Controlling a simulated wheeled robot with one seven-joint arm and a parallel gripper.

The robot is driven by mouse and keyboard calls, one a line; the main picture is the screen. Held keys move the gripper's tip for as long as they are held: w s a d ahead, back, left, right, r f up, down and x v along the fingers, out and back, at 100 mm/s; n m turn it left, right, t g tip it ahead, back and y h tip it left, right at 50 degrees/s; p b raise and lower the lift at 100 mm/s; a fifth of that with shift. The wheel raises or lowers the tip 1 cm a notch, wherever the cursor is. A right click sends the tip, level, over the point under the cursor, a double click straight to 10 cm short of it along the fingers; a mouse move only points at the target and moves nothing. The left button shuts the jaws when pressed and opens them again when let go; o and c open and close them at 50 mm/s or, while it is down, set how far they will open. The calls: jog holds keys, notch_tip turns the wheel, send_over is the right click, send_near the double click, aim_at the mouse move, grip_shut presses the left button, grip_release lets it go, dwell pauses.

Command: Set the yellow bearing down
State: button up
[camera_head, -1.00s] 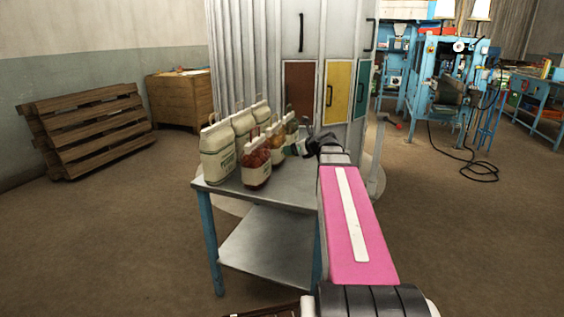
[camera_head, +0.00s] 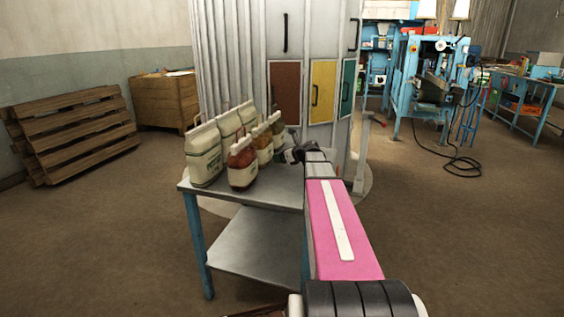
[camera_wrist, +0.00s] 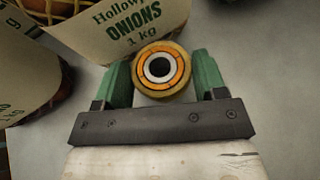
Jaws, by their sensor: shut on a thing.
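The yellow bearing (camera_wrist: 160,90) is a ring with an orange-yellow face, a pale inner ring and a dark bore. In the wrist view it sits between the green fingertips of my gripper (camera_wrist: 162,75), which is shut on it. In the head view my gripper (camera_head: 290,155) is over the right part of the grey metal table (camera_head: 268,190), beside the sacks. The bearing cannot be made out there. I cannot tell whether it touches the tabletop.
An onion sack (camera_wrist: 125,28) stands just beyond the bearing. Several sacks, including a white one (camera_head: 204,155) and a red one (camera_head: 242,166), fill the table's left and back. Grey tabletop (camera_wrist: 265,85) is bare right of my gripper. A grey cabinet (camera_head: 235,60) stands behind.

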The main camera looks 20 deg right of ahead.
jog(key=shift+f, duration=1.1)
jog(key=shift+f, duration=0.1)
jog(key=o, duration=1.2)
